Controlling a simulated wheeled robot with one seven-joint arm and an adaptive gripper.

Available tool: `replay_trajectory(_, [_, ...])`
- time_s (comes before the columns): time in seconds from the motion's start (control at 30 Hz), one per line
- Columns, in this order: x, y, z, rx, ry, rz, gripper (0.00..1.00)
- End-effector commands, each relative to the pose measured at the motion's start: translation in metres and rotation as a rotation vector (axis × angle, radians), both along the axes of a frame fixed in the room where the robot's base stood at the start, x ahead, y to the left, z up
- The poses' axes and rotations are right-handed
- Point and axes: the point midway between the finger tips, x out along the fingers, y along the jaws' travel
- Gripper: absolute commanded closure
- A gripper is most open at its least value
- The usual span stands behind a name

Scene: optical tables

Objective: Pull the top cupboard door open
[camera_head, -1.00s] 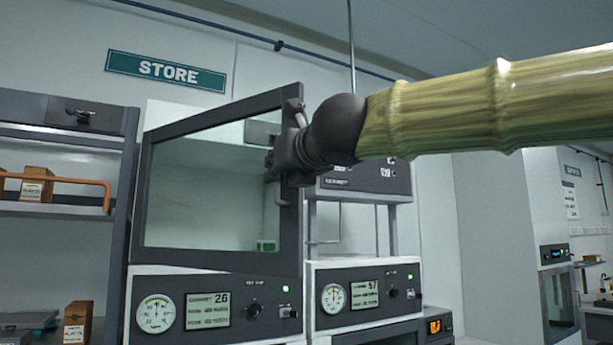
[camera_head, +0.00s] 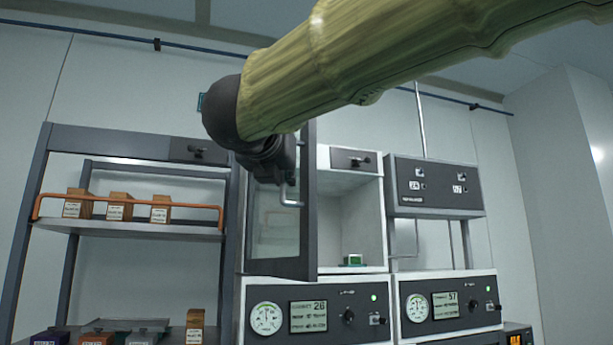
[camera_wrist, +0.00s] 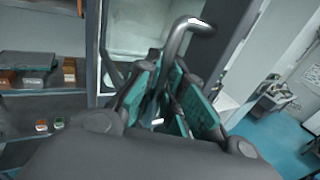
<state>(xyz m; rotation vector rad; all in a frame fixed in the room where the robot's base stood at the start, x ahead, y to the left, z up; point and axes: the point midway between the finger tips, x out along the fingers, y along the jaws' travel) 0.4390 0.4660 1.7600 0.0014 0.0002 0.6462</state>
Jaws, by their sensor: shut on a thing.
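The top cupboard door (camera_head: 308,225), a dark frame around a glass pane, stands swung open toward the left and me. The white cupboard (camera_head: 365,257) behind it shows its open inside, with a small green-lit box (camera_head: 353,260) on its floor. In the wrist view, the teal-padded fingers of my gripper (camera_wrist: 180,85) are shut on the grey handle (camera_wrist: 176,38); the exact contact is partly hidden.
A shelf rack (camera_head: 130,229) with brown boxes and an orange rail stands left of the door. Instrument panels (camera_head: 318,312) with gauges sit below the cupboard. Another grey unit (camera_head: 435,186) is to the right.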

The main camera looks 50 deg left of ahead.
Motion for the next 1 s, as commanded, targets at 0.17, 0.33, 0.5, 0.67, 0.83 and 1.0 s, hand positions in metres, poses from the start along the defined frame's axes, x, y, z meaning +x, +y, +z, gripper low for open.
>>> replay_trajectory(0.17, [-0.0013,-0.0006,0.0052,0.004,-0.005,-0.015,1.0])
replay_trajectory(0.33, [-0.0018,-0.0003,0.0055,0.004,-0.006,-0.016,1.0])
replay_trajectory(0.5, [-0.0024,0.0003,0.0057,0.004,-0.006,-0.014,1.0])
replay_trajectory(0.67, [-0.0028,0.001,0.0043,0.003,-0.004,-0.013,0.69])
replay_trajectory(0.83, [-0.0027,0.0014,0.0028,0.002,-0.002,-0.013,0.69])
replay_trajectory(1.0, [-0.0051,-0.0001,0.0025,0.002,-0.002,-0.013,0.69])
